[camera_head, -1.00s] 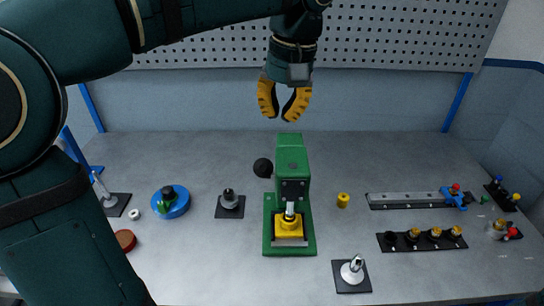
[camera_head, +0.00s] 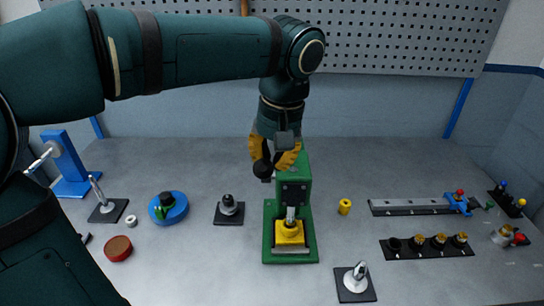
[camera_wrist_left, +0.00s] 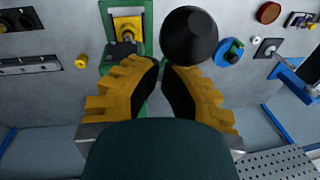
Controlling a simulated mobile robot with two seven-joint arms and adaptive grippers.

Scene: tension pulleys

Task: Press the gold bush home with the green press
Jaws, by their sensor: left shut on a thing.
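The green press (camera_head: 306,172) stands mid-table with its ram over a yellow block (camera_head: 290,232) on its base. I cannot tell whether a separate gold bush sits under the ram. The press lever's black ball knob (camera_head: 263,169) is left of the column; it also shows large in the left wrist view (camera_wrist_left: 189,37). A small yellow cylinder (camera_head: 345,206) stands right of the press. My right gripper is not in view.
Left are a black post on a plate (camera_head: 229,209), a blue round part (camera_head: 168,207) and a red-brown disc (camera_head: 118,248). Right are a rail with a blue clamp (camera_head: 410,207) and a black rack (camera_head: 428,246). A silver post on a plate (camera_head: 355,284) stands in front.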

